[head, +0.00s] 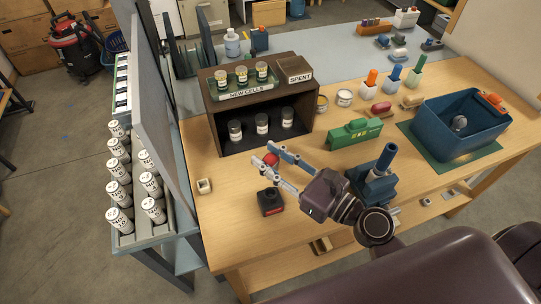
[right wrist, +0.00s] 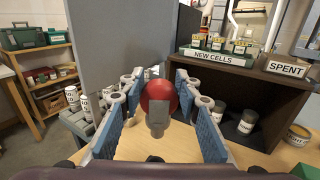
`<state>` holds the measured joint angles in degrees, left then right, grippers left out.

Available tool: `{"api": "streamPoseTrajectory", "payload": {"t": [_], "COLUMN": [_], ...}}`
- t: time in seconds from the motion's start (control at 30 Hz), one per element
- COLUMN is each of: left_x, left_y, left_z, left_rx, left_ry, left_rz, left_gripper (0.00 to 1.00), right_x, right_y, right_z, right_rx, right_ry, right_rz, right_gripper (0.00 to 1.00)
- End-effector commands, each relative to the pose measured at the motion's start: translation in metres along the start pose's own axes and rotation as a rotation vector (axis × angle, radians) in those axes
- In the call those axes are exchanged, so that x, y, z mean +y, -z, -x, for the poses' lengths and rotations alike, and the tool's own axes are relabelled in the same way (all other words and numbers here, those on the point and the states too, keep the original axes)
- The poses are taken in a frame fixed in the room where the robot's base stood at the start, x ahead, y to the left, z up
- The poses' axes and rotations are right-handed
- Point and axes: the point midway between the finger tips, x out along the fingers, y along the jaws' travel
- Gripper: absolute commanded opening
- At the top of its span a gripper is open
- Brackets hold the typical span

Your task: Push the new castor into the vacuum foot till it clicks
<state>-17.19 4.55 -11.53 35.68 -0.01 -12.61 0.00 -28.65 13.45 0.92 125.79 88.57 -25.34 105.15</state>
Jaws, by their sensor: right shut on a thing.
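The castor, a red ball (head: 271,159) with a grey stem, is between the fingers of my right gripper (head: 275,172). In the right wrist view the castor (right wrist: 158,98) sits between the two blue finger pads, stem pointing down. My right gripper is shut on it, above the wooden bench. A small dark block with a red front (head: 270,203), which looks like the vacuum foot, stands on the bench just below and in front of the fingers. In the right wrist view only a dark bit shows below the stem. My left gripper is not in view.
A dark shelf box (head: 212,118) labelled NEW CELLS and SPENT stands behind my right gripper. A green box (head: 354,134), a blue stand (head: 374,185) and a blue bin (head: 440,125) are to the right. A small cream block (head: 204,186) lies left. A grey panel (head: 160,120) rises at the left edge.

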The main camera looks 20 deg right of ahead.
Motion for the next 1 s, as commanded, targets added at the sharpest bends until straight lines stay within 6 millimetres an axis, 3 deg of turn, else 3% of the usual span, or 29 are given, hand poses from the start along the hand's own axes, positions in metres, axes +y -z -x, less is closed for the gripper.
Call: {"api": "streamPoseTrajectory", "payload": {"t": [0.5, 1.0], "left_x": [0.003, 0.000], "left_y": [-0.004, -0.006], "left_z": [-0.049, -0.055], "left_rx": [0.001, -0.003], "left_ry": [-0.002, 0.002], "left_rz": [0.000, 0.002], "left_gripper": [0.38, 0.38], "right_x": [0.000, 0.000], "right_y": [0.056, 0.063], "right_z": [0.000, 0.000], "right_rx": [0.001, 0.000], "right_ry": [0.001, 0.001], "right_rz": [-0.001, 0.000], "right_gripper": [0.06, 0.06]}}
